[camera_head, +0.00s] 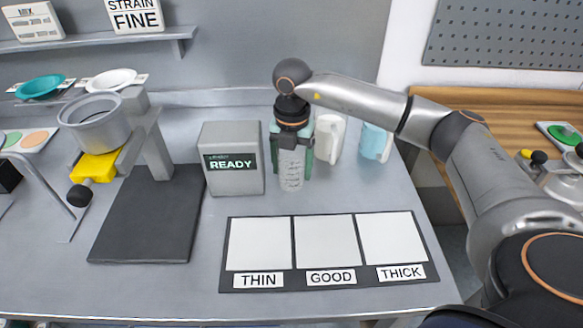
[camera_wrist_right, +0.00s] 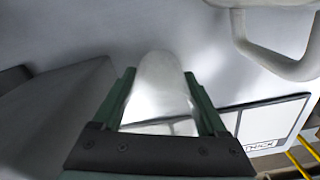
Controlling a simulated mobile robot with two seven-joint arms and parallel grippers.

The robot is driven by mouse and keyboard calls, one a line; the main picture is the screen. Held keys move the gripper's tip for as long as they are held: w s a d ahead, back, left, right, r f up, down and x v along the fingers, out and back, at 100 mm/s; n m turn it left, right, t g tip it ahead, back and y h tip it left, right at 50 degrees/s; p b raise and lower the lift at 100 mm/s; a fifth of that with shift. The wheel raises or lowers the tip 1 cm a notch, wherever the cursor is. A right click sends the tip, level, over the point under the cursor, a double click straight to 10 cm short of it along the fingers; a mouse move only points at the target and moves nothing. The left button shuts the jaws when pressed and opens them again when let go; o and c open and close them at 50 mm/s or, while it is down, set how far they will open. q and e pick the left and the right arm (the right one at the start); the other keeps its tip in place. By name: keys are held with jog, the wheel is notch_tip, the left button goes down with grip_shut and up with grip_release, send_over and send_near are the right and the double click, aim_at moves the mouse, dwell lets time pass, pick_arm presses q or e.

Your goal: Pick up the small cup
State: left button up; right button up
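A small clear cup with markings (camera_head: 291,174) stands on the grey bench, just right of the READY box. My right gripper (camera_head: 291,158) points down over it, with one green finger on each side. In the right wrist view the pale, see-through cup (camera_wrist_right: 160,88) lies between the two green fingers (camera_wrist_right: 160,102). The fingers are spread wide and look close to the cup's sides, with no clear sign of a grip. The gripper hides the cup's upper part in the head view. My left gripper is not in view.
A grey READY box (camera_head: 233,160) stands close on the left. A white jug (camera_head: 328,138) and a light blue jug (camera_head: 375,143) stand behind to the right. The THIN/GOOD/THICK board (camera_head: 285,282) lies in front. A stand with a metal pot (camera_head: 95,125) is at left.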

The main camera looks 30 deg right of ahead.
aim_at(291, 155)
jog(key=c, duration=0.7)
jog(key=shift+r, duration=0.1)
jog(key=shift+r, duration=0.5)
jog(key=shift+s+a+r, duration=0.1)
jog(key=shift+a+r, duration=0.1)
jog(key=shift+r, duration=1.05)
jog(key=s+a+r, duration=0.9)
jog(key=s, duration=0.1)
jog(key=shift+r+b, duration=0.2)
jog(key=shift+b, duration=0.2)
